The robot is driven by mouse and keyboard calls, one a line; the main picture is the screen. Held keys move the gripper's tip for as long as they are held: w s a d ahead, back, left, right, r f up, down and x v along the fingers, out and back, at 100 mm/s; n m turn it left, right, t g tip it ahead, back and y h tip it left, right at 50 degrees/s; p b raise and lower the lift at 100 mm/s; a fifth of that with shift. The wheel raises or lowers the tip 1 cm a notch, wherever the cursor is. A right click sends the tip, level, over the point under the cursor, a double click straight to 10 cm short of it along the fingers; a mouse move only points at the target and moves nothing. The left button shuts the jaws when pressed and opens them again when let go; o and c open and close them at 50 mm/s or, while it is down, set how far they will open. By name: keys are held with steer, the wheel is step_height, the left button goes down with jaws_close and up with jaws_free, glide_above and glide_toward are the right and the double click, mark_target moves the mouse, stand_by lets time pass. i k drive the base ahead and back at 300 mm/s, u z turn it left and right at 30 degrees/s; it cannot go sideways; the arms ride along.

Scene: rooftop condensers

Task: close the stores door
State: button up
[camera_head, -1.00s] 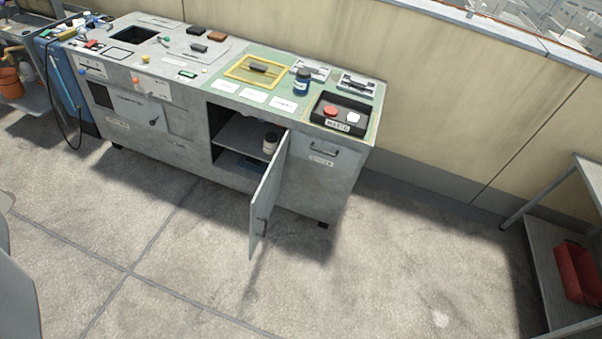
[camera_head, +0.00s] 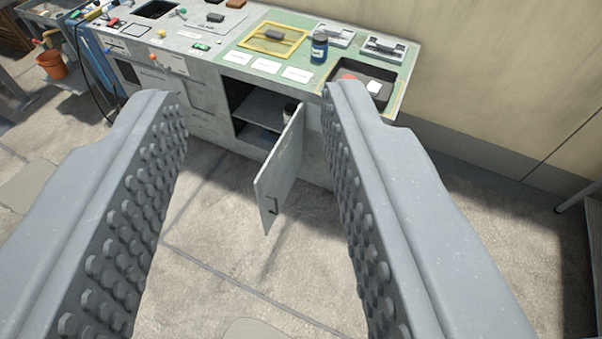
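The stores door (camera_head: 281,172) is a grey panel hinged at the right side of an open compartment in the bench front. The compartment (camera_head: 258,112) shows a shelf and a dark-topped container (camera_head: 290,109), partly hidden by the door. My gripper (camera_head: 256,100) is open and empty, with its two studded grey fingers wide apart. The door appears between the fingers in the picture, farther off, and nothing touches it.
The grey bench (camera_head: 205,115) stands against a beige wall (camera_head: 500,80). On its top are a blue jar (camera_head: 319,46), a yellow frame (camera_head: 262,38) and a dark tray (camera_head: 362,82). An orange bucket (camera_head: 52,65) stands at the left. The concrete floor (camera_head: 225,235) before the door is clear.

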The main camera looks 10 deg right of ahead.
mark_target(273, 182)
steer(key=z, duration=0.1)
steer(key=i, duration=1)
steer(key=u, duration=0.1)
